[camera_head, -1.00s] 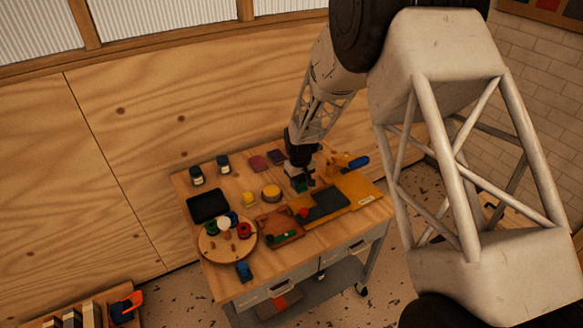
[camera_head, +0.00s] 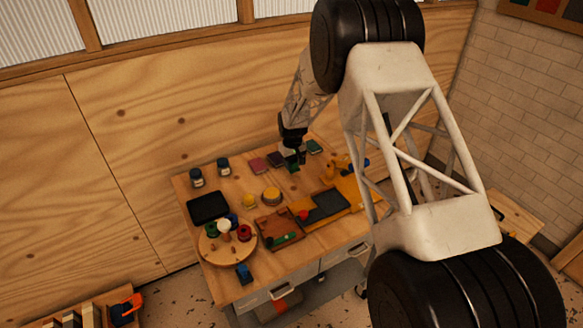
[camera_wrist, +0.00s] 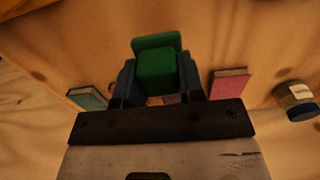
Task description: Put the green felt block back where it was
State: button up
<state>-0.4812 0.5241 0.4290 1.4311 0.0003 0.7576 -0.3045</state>
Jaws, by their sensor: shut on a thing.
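The green felt block (camera_wrist: 155,67) is between the two fingers of my gripper (camera_wrist: 163,88) in the wrist view, and the fingers are shut on it. In the head view the green block (camera_head: 292,168) shows small and dark below my gripper (camera_head: 296,157), at the back of the table. I cannot tell whether it touches the table top. A pink block (camera_head: 258,165) and a purple block (camera_head: 276,159) lie to the left, and a teal block (camera_head: 314,146) lies to the right. The wrist view shows the pink block (camera_wrist: 229,83) and the teal block (camera_wrist: 87,98) on opposite sides.
Two jars (camera_head: 223,166) stand at the back left. A yellow board with a dark pad (camera_head: 328,205) is at the front right.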

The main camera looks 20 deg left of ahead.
aim_at(292, 167)
jog(key=shift+w+a, duration=0.4)
jog(key=shift+w, duration=0.35)
jog(key=shift+f, duration=1.8)
jog(key=shift+f, duration=0.1)
jog(key=o, duration=0.8)
notch_tip(292, 167, up, 12)
jog(key=shift+r, duration=0.1)
jog(key=shift+d+r, duration=0.1)
